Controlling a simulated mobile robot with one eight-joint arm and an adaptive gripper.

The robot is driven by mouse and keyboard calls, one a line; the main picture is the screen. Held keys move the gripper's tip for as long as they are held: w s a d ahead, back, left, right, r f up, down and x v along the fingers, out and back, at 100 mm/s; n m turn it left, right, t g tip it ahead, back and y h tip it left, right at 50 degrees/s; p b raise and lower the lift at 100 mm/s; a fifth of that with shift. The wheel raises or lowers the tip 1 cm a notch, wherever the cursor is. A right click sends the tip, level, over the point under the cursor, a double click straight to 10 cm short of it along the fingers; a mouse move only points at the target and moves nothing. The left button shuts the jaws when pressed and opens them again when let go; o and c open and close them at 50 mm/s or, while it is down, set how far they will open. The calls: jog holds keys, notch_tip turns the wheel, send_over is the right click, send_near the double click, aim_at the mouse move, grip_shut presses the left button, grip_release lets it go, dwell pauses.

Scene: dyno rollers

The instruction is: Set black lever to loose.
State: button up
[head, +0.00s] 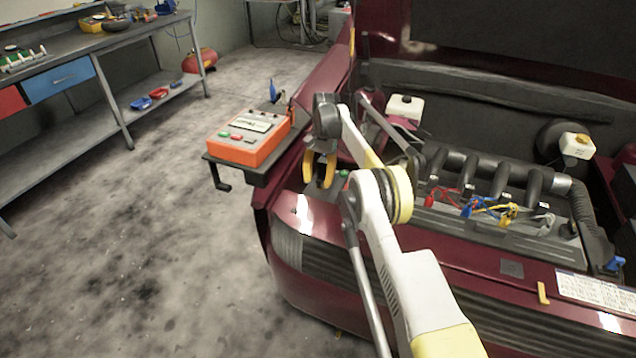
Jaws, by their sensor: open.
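An orange control box (245,142) with red and green buttons and a small panel sits on a dark shelf (262,178) at the car's front left corner. A black crank-shaped lever (219,178) hangs below the shelf's left end; I cannot tell whether it is the task's lever, and no loose marking is readable. My gripper (319,179), with yellow fingers, is open and points down over the car's front edge, right of the orange box and apart from it. It appears empty. What lies directly beneath and behind it is partly hidden.
The dark red car (300,215) with its open engine bay fills the right. A small green button (344,173) shows beside my gripper. A blue upright handle (273,91) stands behind the orange box. A workbench (120,40) stands at left; the floor between is clear.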

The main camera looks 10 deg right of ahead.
aim_at(318, 192)
jog(key=s+a+v, duration=0.1)
jog(key=v, duration=0.7)
jog(key=shift+s+r, duration=0.3)
jog(key=shift+r, duration=0.35)
jog(key=shift+r, duration=0.1)
